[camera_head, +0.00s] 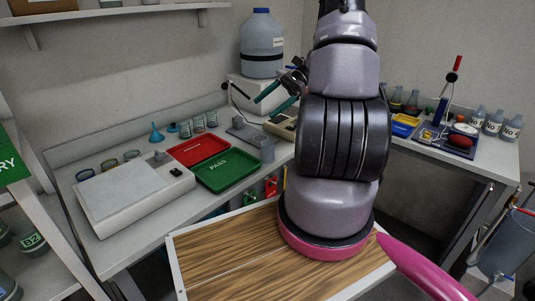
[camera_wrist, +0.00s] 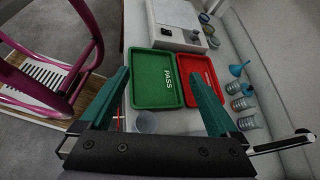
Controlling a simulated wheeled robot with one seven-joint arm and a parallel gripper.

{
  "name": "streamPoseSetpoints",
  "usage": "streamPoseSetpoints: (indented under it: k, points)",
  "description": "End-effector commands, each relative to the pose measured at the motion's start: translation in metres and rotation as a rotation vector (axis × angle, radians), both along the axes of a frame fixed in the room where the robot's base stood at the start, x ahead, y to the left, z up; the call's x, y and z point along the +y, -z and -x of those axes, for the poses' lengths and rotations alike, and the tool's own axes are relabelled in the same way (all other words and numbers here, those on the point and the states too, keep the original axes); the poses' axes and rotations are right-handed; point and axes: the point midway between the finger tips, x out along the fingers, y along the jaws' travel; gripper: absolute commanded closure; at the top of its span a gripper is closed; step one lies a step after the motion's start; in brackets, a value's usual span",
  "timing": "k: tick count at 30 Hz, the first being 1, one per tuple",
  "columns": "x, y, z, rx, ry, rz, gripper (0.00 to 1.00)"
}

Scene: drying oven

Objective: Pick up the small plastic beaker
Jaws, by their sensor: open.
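A small grey translucent beaker (camera_head: 267,151) stands upright on the bench beside the right end of the green tray. In the wrist view it appears as a pale round cup (camera_wrist: 147,122) low between my fingers. Three more small clear beakers (camera_head: 198,124) stand in a row at the back, behind the red tray; they line the right side of the wrist view (camera_wrist: 241,104). I cannot tell from looks alone which one is plastic. My gripper (camera_head: 264,109) has teal fingers spread apart, empty, above the bench and apart from the grey beaker.
The green PASS tray (camera_head: 228,171) and red tray (camera_head: 198,150) lie empty side by side. A white flat-topped device (camera_head: 122,194) stands left. Blue funnels (camera_head: 156,133) are near the wall. A large jug (camera_head: 262,45) sits on a white box at the back.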

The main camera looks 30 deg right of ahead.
Motion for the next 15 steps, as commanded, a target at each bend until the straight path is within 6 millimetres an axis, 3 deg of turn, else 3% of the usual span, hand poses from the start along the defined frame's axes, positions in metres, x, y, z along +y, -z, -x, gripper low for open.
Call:
streamPoseSetpoints:
  k: [1,9,15]
  points:
    - [-0.012,0.022,-0.001,0.038,0.053,-0.070,0.04]
    - [-0.058,0.115,-0.002,0.147,0.315,-0.400,0.04]
    - [-0.074,0.157,0.004,0.177,0.438,-0.540,0.04]
